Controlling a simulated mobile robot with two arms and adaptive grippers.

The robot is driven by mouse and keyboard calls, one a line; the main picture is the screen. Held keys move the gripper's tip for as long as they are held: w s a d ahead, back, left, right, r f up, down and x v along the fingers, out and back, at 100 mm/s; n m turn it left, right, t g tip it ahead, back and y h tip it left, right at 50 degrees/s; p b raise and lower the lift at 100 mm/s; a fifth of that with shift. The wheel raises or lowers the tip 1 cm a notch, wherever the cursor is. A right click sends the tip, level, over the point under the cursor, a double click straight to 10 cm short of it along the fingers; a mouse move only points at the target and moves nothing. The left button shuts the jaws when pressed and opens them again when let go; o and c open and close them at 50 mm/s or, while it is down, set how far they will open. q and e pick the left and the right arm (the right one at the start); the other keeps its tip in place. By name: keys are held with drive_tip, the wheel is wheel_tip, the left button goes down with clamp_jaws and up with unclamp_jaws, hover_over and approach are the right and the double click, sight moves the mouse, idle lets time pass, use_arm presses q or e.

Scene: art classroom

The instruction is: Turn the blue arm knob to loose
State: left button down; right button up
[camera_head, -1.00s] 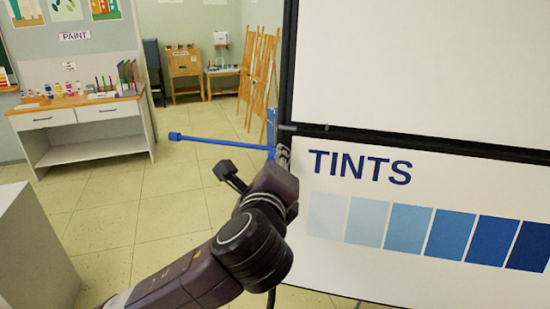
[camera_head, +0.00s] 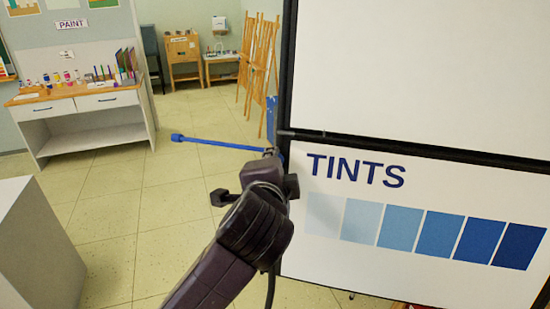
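A thin blue arm (camera_head: 220,144) with a small block at its free left end sticks out leftward from the left edge of a tall board. A blue upright piece (camera_head: 271,118) stands at that edge, just above the arm's inner end. My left gripper (camera_head: 273,155) is at the arm's inner end, beside the board's edge. Its fingers are small and mostly hidden by my wrist, so I cannot tell whether they are open or shut. No separate knob can be made out; that spot is largely covered by my gripper. My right gripper is not in view.
The dark-framed board (camera_head: 400,75) with a TINTS chart (camera_head: 330,235) fills the right side. A grey-white cabinet (camera_head: 35,240) stands at lower left. A paint table (camera_head: 80,105) and easels (camera_head: 258,60) are farther back. Open floor lies between.

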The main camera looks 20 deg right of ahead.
use_arm(q)
drive_tip(key=shift+n, duration=0.5)
drive_tip(key=shift+p, duration=0.3)
drive_tip(key=c, duration=1.6)
unclamp_jaws()
drive_tip(key=v, duration=1.2)
drive_tip(key=shift+w+a, duration=0.1)
drive_tip(key=shift+w, duration=0.05)
